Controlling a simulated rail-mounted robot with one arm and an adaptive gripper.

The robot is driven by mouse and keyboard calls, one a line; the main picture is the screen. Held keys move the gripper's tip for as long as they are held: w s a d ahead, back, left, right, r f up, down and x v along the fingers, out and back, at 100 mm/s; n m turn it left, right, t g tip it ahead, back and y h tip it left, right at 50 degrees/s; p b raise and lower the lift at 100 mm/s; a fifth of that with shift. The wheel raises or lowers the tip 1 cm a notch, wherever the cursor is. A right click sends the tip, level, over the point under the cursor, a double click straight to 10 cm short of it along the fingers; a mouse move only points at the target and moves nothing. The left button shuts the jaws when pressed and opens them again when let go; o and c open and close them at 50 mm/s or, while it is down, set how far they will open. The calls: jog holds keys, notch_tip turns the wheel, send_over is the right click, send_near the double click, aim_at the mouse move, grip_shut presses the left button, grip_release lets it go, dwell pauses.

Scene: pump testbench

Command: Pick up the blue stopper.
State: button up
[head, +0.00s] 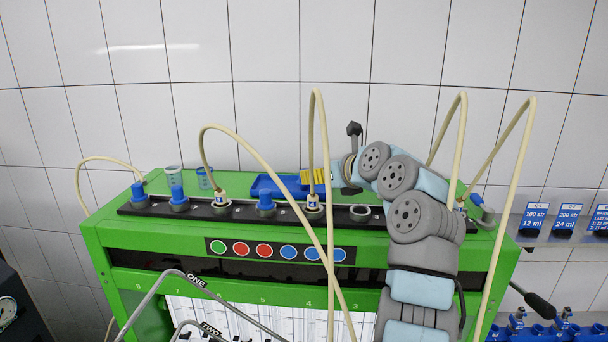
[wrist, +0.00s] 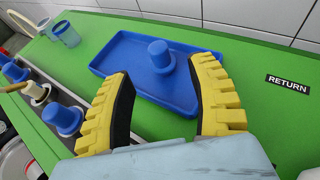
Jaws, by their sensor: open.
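My gripper (wrist: 162,70) is open, with yellow fingers and black pads apart and nothing held. In the head view my gripper (head: 314,176) is over the right part of the tray (head: 268,183), and I cannot make out the tray stopper there. More blue stoppers sit in the black rack, one near the tray (head: 266,200) and two farther left (head: 178,195) (head: 138,192).
Cream hoses (head: 318,130) arch up from the rack (head: 340,214) near my arm. Two clear blue cups (head: 174,175) (head: 205,178) stand behind the rack, left of the tray. A tiled wall (head: 270,60) rises behind. The green top (wrist: 245,105) right of the tray is clear.

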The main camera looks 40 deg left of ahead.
jog(key=shift+x, duration=1.1)
jog(key=p+x, duration=0.3)
jog(key=shift+a, duration=0.4)
jog(key=shift+x, duration=0.8)
jog(key=shift+f, duration=0.1)
grip_shut()
